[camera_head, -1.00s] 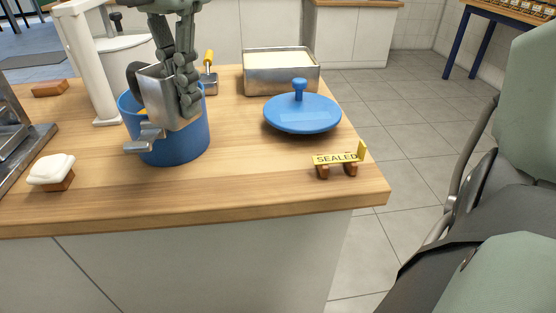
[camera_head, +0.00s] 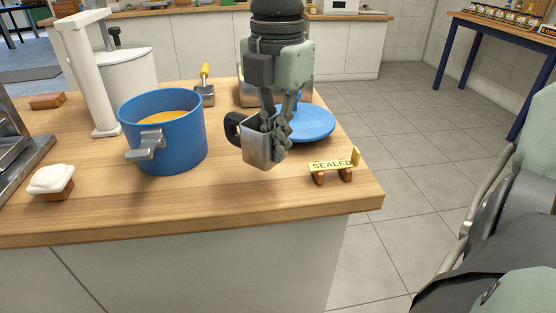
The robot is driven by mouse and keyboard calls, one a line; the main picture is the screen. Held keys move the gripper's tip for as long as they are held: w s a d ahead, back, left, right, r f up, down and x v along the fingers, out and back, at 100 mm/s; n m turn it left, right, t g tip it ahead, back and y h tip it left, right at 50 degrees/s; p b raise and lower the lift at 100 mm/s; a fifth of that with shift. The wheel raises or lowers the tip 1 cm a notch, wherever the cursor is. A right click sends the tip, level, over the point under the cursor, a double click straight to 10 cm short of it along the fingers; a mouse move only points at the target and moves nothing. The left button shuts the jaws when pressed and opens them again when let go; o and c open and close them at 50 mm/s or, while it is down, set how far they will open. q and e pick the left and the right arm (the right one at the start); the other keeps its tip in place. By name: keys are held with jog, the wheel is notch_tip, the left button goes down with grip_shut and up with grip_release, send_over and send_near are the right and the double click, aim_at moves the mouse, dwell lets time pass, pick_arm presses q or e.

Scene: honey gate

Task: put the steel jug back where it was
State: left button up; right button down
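The steel jug (camera_head: 257,152), with a dark handle on its left, is in front of the blue lid. It looks roughly upright. My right gripper (camera_head: 275,135) comes down from above and is shut on the jug at its right side, with fingers covering part of the rim. I cannot tell whether the jug's base touches the counter, and its contents are hidden. My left gripper is not in view.
A blue pot (camera_head: 178,150) of orange-yellow liquid with a metal tap stands left on the wooden counter (camera_head: 210,202). The blue lid (camera_head: 315,124) and steel tray are partly hidden behind my gripper. A SEALED sign (camera_head: 332,165) stands near the right edge.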

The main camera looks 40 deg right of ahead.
jog(key=shift+d+f, duration=0.15)
jog(key=shift+f, duration=0.1)
notch_tip(320, 180, down, 3)
jog(key=shift+f, duration=0.35)
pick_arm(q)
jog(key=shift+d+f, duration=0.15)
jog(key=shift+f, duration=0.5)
pick_arm(e)
jog(key=shift+f, duration=0.15)
jog(key=c, duration=2.2)
grip_release()
jog(key=o, duration=0.5)
jog(key=shift+c, duration=0.2)
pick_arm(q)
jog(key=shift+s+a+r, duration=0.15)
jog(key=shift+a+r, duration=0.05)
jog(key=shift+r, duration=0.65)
